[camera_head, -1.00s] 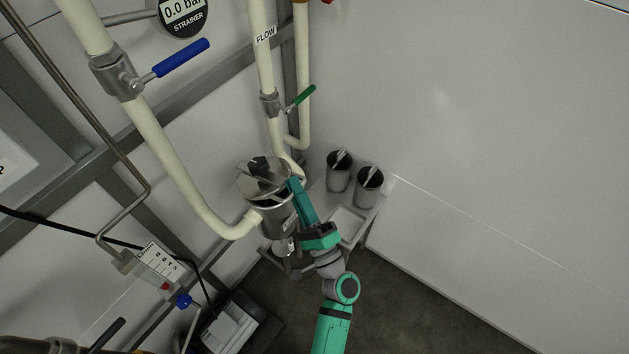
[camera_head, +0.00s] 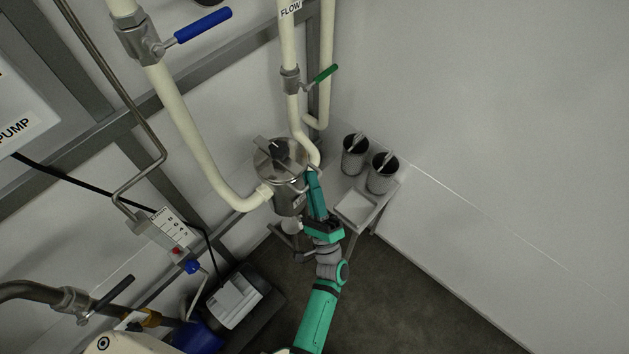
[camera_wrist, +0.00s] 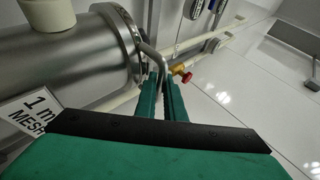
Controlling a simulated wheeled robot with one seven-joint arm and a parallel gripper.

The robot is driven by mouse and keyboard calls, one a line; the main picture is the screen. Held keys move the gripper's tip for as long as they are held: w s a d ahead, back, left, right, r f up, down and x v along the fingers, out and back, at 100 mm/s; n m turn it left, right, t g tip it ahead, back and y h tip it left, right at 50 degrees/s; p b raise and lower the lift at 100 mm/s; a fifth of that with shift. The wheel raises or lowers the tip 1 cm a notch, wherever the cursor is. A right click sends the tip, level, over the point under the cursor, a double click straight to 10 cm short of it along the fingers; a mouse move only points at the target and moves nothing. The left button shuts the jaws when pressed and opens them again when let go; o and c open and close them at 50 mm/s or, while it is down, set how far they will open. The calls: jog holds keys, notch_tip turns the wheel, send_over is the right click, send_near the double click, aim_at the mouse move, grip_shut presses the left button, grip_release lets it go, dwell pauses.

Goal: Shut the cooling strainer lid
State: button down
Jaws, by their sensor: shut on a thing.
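The strainer is a steel cylinder (camera_head: 290,203) with a round steel lid (camera_head: 268,165) on top; in the wrist view its side (camera_wrist: 75,62) fills the upper left. The lid carries a crossbar and a black knob (camera_head: 279,149). It lies over the body's mouth with little or no gap visible; I cannot tell whether it is fully seated. My gripper (camera_head: 314,174) is at the lid's right edge. In the wrist view, my gripper (camera_wrist: 163,88) is closed around a bent metal rod handle (camera_wrist: 152,54) beside the strainer's rim.
A cream pipe (camera_head: 195,150) joins the strainer from the left. Another pipe with a green-handled valve (camera_head: 323,75) stands close behind it. The floor at lower right is clear.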

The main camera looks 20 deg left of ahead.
jog(key=shift+a+f+h, duration=0.1)
jog(key=shift+f+h, duration=0.2)
jog(key=shift+f, duration=0.1)
jog(key=c, duration=2.1)
grip_release()
jog(key=v, duration=1)
jog(key=shift+s+d, duration=0.15)
jog(key=shift+d, duration=0.15)
